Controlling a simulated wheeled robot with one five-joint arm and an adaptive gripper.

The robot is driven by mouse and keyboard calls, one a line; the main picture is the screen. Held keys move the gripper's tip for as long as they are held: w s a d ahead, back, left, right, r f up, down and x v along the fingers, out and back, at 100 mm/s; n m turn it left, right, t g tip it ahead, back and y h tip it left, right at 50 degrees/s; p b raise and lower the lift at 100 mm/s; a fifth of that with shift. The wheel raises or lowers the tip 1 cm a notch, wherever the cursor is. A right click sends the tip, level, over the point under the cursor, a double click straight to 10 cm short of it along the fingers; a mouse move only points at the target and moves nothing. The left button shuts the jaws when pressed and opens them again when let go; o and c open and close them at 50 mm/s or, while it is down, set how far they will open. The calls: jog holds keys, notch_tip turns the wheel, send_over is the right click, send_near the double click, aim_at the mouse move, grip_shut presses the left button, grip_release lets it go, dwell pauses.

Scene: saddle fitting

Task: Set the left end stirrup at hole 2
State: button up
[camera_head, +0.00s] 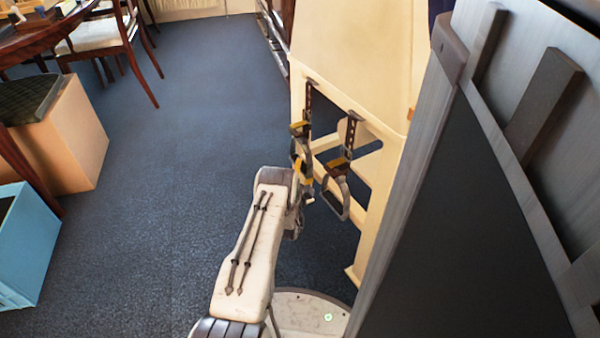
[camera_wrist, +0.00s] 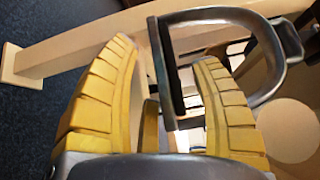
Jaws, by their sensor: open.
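Two stirrups hang from dark, holed straps on the cream stand (camera_head: 345,60). The left strap (camera_head: 308,95) leads down to a stirrup beside my gripper (camera_head: 304,168), which partly hides it. The right strap (camera_head: 352,128) carries a stirrup whose grey metal loop (camera_head: 345,203) shows clearly to the right of my gripper. In the wrist view, my gripper (camera_wrist: 165,52) has its yellow fingers apart. A grey D-shaped stirrup (camera_wrist: 240,98) lies just beyond them, its dark bar seen between the fingertips. Contact cannot be told. Which hole each strap sits at is too small to tell.
A large grey panel (camera_head: 440,230) fills the right side of the head view. A blue box (camera_head: 30,245), a tan box (camera_head: 75,145) and a chair (camera_head: 95,40) stand at left. Blue carpet (camera_head: 190,110) is clear between them and the stand.

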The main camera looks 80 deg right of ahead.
jog(key=shift+d+b, duration=0.4)
jog(key=shift+d, duration=0.85)
jog(key=shift+c, duration=0.4)
jog(key=shift+r, duration=0.1)
grip_shut()
